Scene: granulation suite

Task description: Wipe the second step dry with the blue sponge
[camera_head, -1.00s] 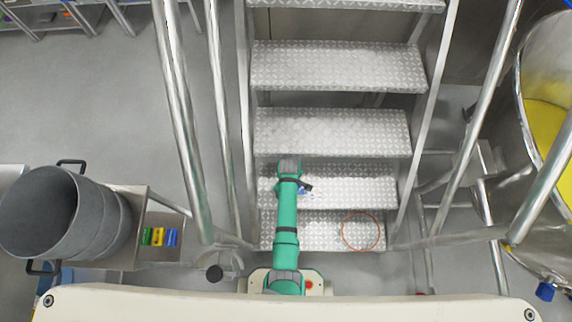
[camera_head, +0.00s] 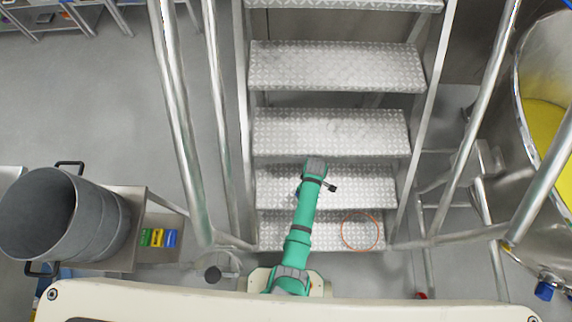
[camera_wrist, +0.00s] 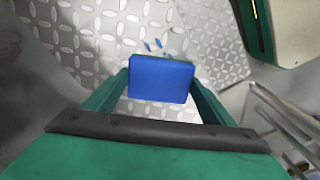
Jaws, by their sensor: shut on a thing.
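My gripper (camera_wrist: 160,76) is shut on the blue sponge (camera_wrist: 160,88), a flat blue block between the two green fingers in the wrist view. In the head view the end of my arm is over the second step (camera_head: 362,187), the second tread from the bottom, and hides the fingers and most of the sponge. Small blue marks (camera_wrist: 152,46) show on the metal tread just beyond the sponge in the wrist view. I cannot tell whether the sponge touches the tread.
An orange ring (camera_head: 360,214) is at the lowest step's right side. Handrails (camera_head: 183,120) flank the stairs. A steel vessel (camera_head: 535,60) with yellow contents stands right.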

